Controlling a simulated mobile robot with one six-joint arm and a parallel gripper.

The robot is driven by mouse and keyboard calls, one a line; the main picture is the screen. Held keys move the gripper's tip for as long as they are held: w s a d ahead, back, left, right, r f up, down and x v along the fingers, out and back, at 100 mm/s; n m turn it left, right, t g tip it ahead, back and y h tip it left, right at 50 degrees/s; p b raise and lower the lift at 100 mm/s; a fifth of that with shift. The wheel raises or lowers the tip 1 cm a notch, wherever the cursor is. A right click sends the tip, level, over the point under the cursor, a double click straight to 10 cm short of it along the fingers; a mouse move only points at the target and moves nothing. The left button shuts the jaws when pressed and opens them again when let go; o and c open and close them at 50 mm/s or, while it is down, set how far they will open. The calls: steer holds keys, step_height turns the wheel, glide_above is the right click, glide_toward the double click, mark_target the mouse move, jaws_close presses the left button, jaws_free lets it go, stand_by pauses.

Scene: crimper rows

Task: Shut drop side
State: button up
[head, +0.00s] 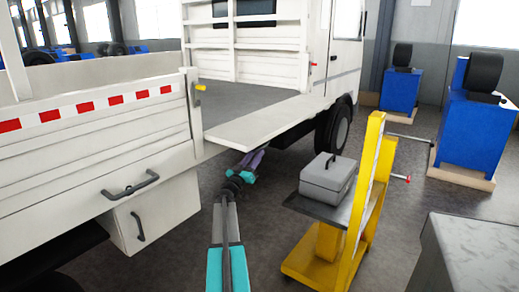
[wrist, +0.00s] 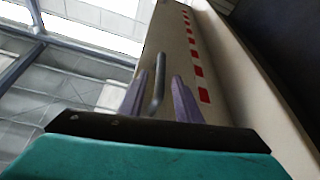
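The white drop side (head: 265,122) of the truck bed hangs out roughly level from the bed edge, with its plain inner face up. My gripper (head: 254,158) is below it, partly hidden by its outer edge. In the wrist view, the underside of the drop side (wrist: 215,60) shows a red and white stripe and a dark bar handle (wrist: 157,88). My gripper's purple fingers (wrist: 160,78) are apart, with the handle showing between them. I cannot tell whether they touch it. A yellow latch (head: 200,88) sits on the near post.
Another side panel (head: 90,135) with a handle stands upright at the left. A yellow cart (head: 365,200) carrying a grey toolbox (head: 328,178) stands close to the right of my arm. Blue machines (head: 475,125) stand farther right. Some floor is clear between truck and cart.

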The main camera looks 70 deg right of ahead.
mark_target(260, 148)
steer(key=shift+x, duration=2.3)
steer(key=shift+c, duration=0.3)
jaws_close()
steer(key=shift+s+r, duration=0.1)
